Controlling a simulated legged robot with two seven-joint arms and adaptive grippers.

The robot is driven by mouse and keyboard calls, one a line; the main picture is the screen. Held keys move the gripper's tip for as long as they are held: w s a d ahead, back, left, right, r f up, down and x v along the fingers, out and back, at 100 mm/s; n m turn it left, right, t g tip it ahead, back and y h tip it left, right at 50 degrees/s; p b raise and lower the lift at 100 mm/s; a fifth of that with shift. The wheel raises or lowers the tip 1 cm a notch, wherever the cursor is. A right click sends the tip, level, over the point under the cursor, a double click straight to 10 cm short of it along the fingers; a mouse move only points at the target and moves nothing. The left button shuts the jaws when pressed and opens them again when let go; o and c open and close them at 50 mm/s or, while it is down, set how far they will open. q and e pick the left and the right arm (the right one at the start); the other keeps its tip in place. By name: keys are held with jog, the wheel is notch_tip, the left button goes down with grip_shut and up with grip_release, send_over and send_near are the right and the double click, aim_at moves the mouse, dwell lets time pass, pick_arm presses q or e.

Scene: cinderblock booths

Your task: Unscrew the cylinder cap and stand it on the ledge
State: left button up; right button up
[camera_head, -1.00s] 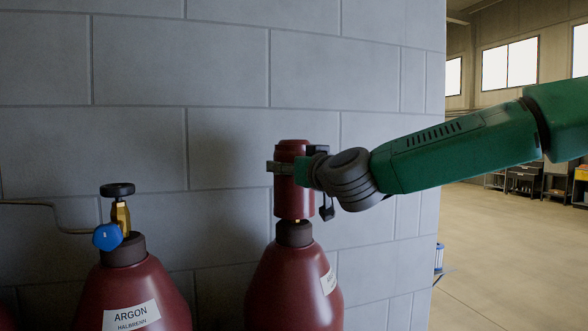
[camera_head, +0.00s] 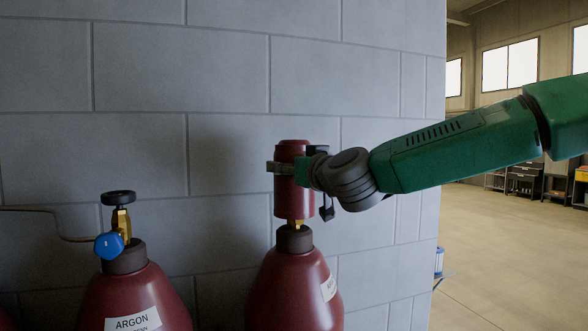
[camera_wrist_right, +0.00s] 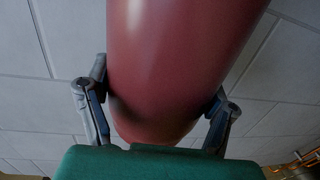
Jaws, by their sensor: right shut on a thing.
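The cylinder cap (camera_head: 291,203) is a dark red, upright tube. It is over the right gas cylinder (camera_head: 290,290), and a bit of brass valve (camera_head: 295,225) shows between the cap's lower rim and the dark neck collar (camera_head: 294,240). My right gripper (camera_head: 283,168) is shut around the cap's upper part, coming from the right. In the wrist view the cap (camera_wrist_right: 175,60) fills the middle, with a finger on each side (camera_wrist_right: 160,105). Whether the cap still touches the valve inside is hidden. My left gripper is not in view. I cannot make out a ledge.
A second red cylinder labelled ARGON (camera_head: 135,295) stands at the left, with a brass valve (camera_head: 121,222), black handwheel and blue fitting. A grey block wall (camera_head: 230,70) is close behind the cylinders. Open floor (camera_head: 500,240) lies right of the wall's edge.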

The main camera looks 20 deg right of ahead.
aim_at(295, 141)
jog(key=shift+r+p, duration=0.6)
jog(key=shift+r, duration=0.35)
jog(key=shift+r, duration=1.25)
jog(key=shift+r, duration=0.35)
jog(key=shift+r, duration=1.2)
